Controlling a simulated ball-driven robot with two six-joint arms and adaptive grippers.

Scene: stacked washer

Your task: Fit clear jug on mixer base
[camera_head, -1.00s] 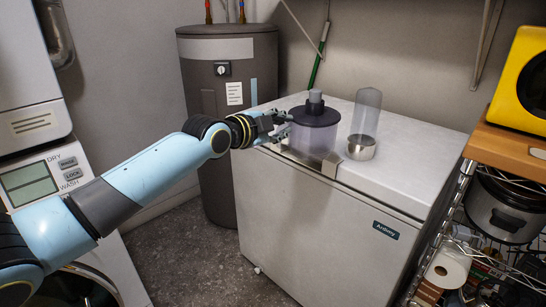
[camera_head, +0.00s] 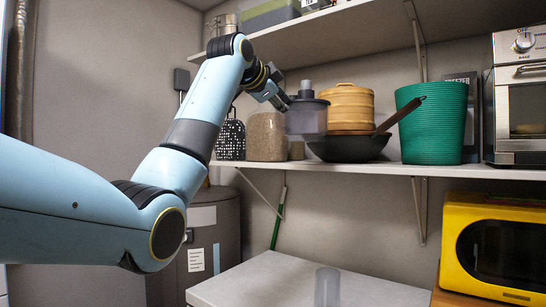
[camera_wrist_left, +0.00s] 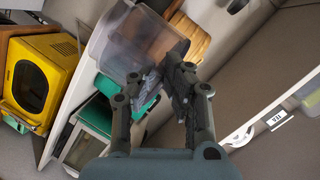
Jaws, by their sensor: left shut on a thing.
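The clear jug (camera_head: 306,120), with a dark lid and knob on top, is held up in front of the wall shelf in the head view. It looks about upright. My left gripper (camera_head: 284,103) is shut on its left side near the lid. In the left wrist view the jug (camera_wrist_left: 135,42) lies just beyond my left fingers (camera_wrist_left: 160,88), which partly hide it. A clear cylinder (camera_head: 327,288) stands on the white freezer top, its lower end cut off by the frame. I cannot pick out a mixer base. My right gripper is out of view.
The shelf (camera_head: 440,171) behind the jug carries a dark pan (camera_head: 345,147), a bamboo steamer (camera_head: 348,103), a grain jar (camera_head: 266,136) and a green basket (camera_head: 432,122). A yellow microwave (camera_head: 500,245) stands lower right. The visible freezer top (camera_head: 260,278) is mostly clear.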

